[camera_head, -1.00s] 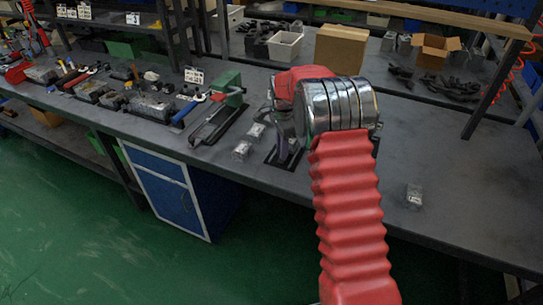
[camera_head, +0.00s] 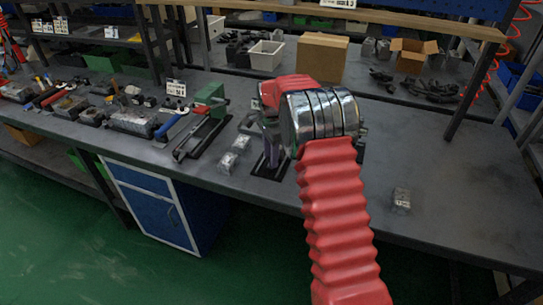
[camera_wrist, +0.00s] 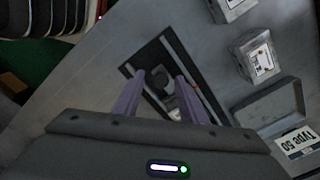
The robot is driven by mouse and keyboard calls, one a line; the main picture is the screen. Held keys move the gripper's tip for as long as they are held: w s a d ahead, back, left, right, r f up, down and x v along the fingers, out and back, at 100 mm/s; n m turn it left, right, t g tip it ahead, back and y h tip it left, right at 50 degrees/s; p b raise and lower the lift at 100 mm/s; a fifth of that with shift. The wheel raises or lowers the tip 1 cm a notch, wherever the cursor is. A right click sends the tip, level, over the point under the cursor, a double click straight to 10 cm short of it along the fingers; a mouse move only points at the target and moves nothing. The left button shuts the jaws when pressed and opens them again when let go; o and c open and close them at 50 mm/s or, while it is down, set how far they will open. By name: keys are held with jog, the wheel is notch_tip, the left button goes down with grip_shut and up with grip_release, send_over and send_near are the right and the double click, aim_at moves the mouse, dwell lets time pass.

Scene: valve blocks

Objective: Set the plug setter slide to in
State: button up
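A green bench device (camera_head: 210,97) with a long dark rail (camera_head: 199,138) stands left of my arm in the head view. I take it for the plug setter, but no label on it is readable, and I cannot tell its slide's position. My gripper (camera_wrist: 162,78) shows two purple fingers, spread apart with nothing between them, in the wrist view. They point down over a black-framed plate (camera_wrist: 128,70) with a dark round part (camera_wrist: 166,84). In the head view my gripper (camera_head: 270,150) hangs over that plate, partly hidden by my red-sleeved arm.
Two small metal blocks (camera_head: 228,163) lie left of my gripper, and another block (camera_head: 401,199) lies to the right. The bench's right part is mostly clear. Rack posts (camera_head: 473,85) stand behind.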

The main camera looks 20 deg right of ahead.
notch_tip(320, 180, up, 14)
jog(key=shift+f, duration=0.15)
dwell(0.5)
jog(key=s+a+r+n+t, duration=0.2)
jog(key=s+r+n, duration=0.2)
jog(key=s+r, duration=0.45)
jog(key=s+a+r+n+t, duration=0.15)
jog(key=s+r+n, duration=0.3)
jog(key=s, duration=0.75)
jog(key=s+a+f+n+t, duration=0.1)
jog(key=s+n, duration=0.3)
jog(key=s, duration=0.6)
jog(key=s+a+f+n+t, duration=0.1)
jog(key=s+f+n, duration=0.2)
jog(key=s, duration=0.7)
jog(key=shift+a+f+n, duration=0.15)
jog(key=shift+f+n, duration=0.2)
jog(key=shift+f, duration=0.35)
